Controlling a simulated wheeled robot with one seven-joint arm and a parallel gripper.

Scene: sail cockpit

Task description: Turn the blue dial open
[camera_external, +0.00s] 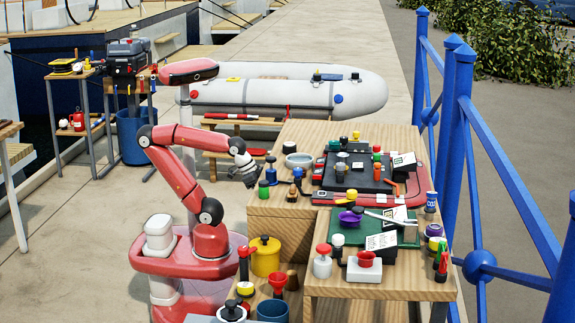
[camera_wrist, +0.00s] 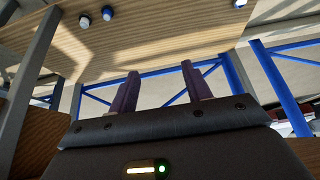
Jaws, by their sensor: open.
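My red arm's gripper (camera_external: 250,180) hangs just left of the wooden table, beside a dark blue knobbed item (camera_external: 271,166) at the table's left edge. The jaws are apart and empty in the wrist view (camera_wrist: 161,78). In that view a small blue knob (camera_wrist: 107,13) and a paler knob (camera_wrist: 85,21) show at the top left, beyond the fingers. I cannot tell for sure which blue item is the dial, or its turn position. Nothing touches the fingers visibly.
The wooden table (camera_external: 270,203) carries several bottles, caps and a black panel (camera_external: 350,171). A lower table (camera_external: 385,284) stands in front. Blue railing (camera_external: 462,130) runs along the right. A grey dinghy (camera_external: 285,92) lies behind. Open paving lies left of my arm.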

